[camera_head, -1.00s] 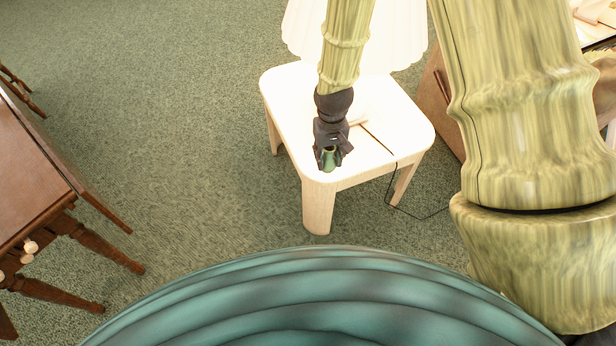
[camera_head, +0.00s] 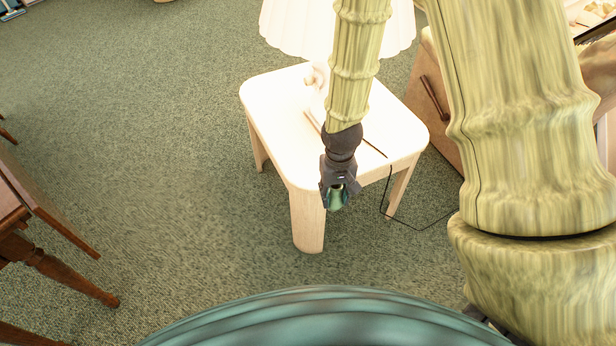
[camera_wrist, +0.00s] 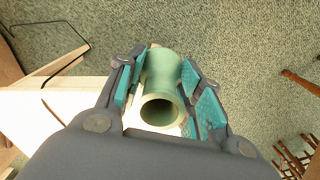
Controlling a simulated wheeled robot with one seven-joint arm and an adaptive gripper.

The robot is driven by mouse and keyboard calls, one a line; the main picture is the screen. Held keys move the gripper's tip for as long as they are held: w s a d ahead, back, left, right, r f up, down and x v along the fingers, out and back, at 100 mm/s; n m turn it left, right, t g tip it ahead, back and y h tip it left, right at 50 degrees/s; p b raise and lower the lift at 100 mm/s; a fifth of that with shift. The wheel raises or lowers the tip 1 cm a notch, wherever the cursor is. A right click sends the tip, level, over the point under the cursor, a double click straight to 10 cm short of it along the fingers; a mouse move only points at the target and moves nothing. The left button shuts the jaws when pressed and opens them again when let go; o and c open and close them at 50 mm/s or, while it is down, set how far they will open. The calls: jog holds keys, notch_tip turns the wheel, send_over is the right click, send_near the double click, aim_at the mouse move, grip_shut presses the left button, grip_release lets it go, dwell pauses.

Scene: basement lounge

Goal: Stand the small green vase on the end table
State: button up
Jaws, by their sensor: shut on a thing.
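The small green vase (camera_head: 337,197) is held in my gripper (camera_head: 339,194). In the wrist view the vase (camera_wrist: 162,90) sits between the two teal-padded fingers, its round open mouth facing the camera. The end table (camera_head: 270,100) is pale with rounded corners and thick legs. In the head view the vase overlaps the table's front edge and shows partly against the carpet. In the wrist view the table (camera_wrist: 40,105) lies mostly left of the vase, with carpet beyond it. I cannot tell the vase's height relative to the tabletop.
A white-shaded lamp (camera_head: 290,25) stands on the table's far part, partly hidden by my arm. Its dark cord (camera_head: 420,228) hangs to the floor. A brown cabinet (camera_head: 432,100) is right of the table. Dark wooden furniture (camera_head: 50,225) is at left. The front part of the tabletop is clear.

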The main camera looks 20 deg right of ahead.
jog(key=w+a, duration=0.1)
jog(key=w, duration=0.3)
jog(key=w+a+f, duration=0.1)
jog(key=w, duration=0.4)
jog(key=w+a, duration=0.1)
jog(key=w, duration=0.4)
jog(key=shift+f, duration=1.85)
jog(key=shift+f, duration=0.15)
jog(key=o, duration=1.1)
